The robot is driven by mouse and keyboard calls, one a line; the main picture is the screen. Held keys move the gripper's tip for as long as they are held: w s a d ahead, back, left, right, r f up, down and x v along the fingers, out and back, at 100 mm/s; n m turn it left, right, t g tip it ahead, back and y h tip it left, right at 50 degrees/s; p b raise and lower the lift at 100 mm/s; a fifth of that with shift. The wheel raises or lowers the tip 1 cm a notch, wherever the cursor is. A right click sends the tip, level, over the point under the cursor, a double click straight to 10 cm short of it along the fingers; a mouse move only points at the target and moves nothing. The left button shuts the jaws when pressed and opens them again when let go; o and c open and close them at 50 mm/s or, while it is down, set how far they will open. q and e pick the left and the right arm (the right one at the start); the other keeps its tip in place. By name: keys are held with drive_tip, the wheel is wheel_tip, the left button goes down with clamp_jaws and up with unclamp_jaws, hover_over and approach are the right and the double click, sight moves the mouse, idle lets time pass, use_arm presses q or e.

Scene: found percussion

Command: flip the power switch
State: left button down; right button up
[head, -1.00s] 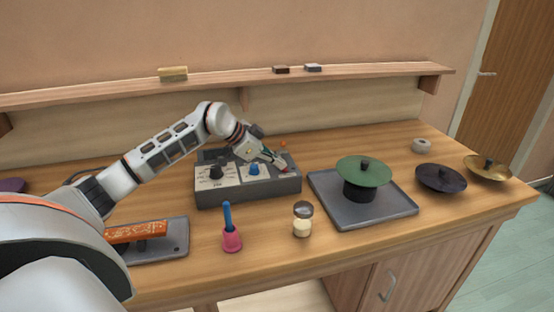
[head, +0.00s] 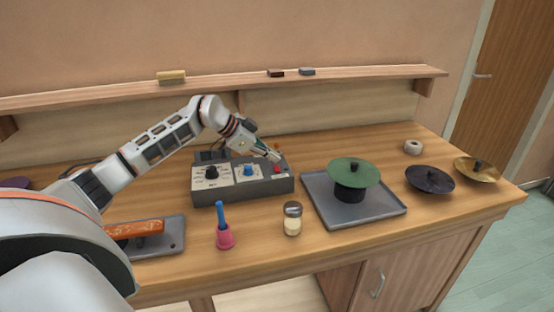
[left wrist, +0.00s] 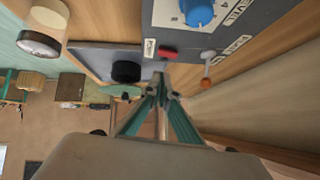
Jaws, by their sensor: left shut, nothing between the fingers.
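The grey control box (head: 240,190) stands on the workbench, with a black knob (head: 211,172), a blue knob (head: 247,170) and a red button or rocker (head: 277,168) on top. A small lever with an orange tip (left wrist: 206,84) sits near the red piece (left wrist: 167,53) in the left wrist view; which one is the power switch I cannot read. My left gripper (head: 277,157) is shut and empty above the box's right end, just behind the red piece. Its fingertips also show in the left wrist view (left wrist: 161,80), left of the lever and apparently apart from it. My right gripper is out of view.
To the right is a grey tray (head: 387,210) with a green disc (head: 354,170). A shelf (head: 350,75) runs behind.

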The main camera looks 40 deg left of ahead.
use_arm(q)
drive_tip(key=v, duration=0.2)
drive_tip(key=shift+r, duration=0.4)
drive_tip(key=b+v, duration=0.1)
drive_tip(key=v, duration=0.6)
drive_tip(key=shift+s+a+r+b, duration=0.2)
drive_tip(key=shift+s+b, duration=0.1)
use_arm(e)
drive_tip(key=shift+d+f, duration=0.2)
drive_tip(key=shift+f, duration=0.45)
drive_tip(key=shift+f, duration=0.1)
